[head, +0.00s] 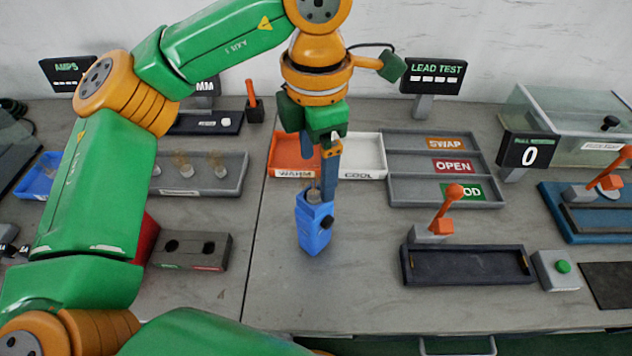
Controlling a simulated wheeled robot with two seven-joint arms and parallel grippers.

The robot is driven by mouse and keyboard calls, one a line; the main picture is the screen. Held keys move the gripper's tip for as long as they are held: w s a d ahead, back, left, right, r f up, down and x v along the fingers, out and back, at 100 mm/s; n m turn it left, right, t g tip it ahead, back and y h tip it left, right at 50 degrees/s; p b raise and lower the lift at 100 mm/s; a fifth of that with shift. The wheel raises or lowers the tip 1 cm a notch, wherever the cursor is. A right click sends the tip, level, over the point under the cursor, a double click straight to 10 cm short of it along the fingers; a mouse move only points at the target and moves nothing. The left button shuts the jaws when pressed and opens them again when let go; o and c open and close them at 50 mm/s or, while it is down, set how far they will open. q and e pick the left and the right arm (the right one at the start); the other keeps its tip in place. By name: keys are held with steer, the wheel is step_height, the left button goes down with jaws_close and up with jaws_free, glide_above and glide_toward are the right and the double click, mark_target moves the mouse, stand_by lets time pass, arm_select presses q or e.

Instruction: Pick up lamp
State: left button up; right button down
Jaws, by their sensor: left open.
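A blue block-shaped holder (314,232) stands on the bench near the middle. A small, pale, glassy piece, perhaps the lamp (313,195), shows at its top, too small to tell clearly. My left gripper (322,188) points down over the holder, open. One long blue finger comes down at the right of the small piece, close to the holder's top; the other finger is mostly hidden. I cannot tell whether it touches. Several lamp-like pieces with brownish tops (187,167) stand in a grey tray at the left. My right gripper is not in view.
Behind are the orange WARM tray (290,155), white COOL tray (366,158) and grey SWAP/OPEN/GOOD tray (408,190). A dark fixture with an orange lever (468,266) is at right. A grey two-hole block (190,250) stands left. Bench in front of the holder is clear.

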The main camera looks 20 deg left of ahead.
mark_target(313, 170)
arm_select(q)
steer(key=f, duration=0.3)
steer(key=shift+w+a+f+p, duration=0.1)
steer(key=shift+w+a+p, duration=0.05)
steer(key=shift+a+p, duration=0.25)
steer(key=shift+f, duration=0.4)
steer(key=shift+d, duration=0.1)
jaws_close()
